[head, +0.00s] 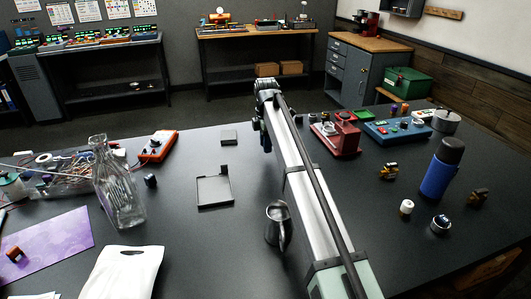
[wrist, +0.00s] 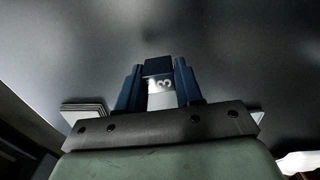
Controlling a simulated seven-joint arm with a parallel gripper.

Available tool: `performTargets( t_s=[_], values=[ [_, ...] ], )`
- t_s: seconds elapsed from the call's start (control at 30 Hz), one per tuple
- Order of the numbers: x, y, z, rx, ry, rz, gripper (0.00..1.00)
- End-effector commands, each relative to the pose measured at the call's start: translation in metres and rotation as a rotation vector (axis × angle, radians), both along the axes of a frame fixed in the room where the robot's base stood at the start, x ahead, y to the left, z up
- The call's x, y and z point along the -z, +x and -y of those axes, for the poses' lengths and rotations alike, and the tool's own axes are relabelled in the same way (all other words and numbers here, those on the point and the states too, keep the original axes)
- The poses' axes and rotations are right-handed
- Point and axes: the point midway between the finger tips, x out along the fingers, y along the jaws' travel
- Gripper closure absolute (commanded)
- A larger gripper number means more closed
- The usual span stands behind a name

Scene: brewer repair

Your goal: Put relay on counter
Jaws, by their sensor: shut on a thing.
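My gripper (wrist: 159,88) has its two blue fingers shut on a small block, which I take to be the relay (wrist: 161,101). The block has a dark blue end and a pale grey face with white markings. In the wrist view a plain dark surface, which I take to be the black counter (wrist: 235,55), spreads beyond the fingertips. The gap between the block and that surface cannot be told. In the head view my arm reaches away across the counter (head: 235,255), and its far end hides the block.
A flat black tray (head: 214,190), a small dark block (head: 229,138) and a metal pitcher (head: 277,225) are left of my arm. A glass bottle (head: 120,195) stands further left. A red device (head: 338,138) and a blue bottle (head: 440,172) stand to the right.

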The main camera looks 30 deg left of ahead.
Motion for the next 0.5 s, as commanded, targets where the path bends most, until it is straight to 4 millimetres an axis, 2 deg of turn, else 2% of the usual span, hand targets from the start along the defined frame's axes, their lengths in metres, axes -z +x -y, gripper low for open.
performTargets(
  t_s=[0.3,0.5],
  values=[
    [0.033,0.0,0.0,-0.001,-0.001,-0.001,0.94],
    [0.037,0.0,0.0,-0.001,0.0,0.0,0.94]
  ],
)
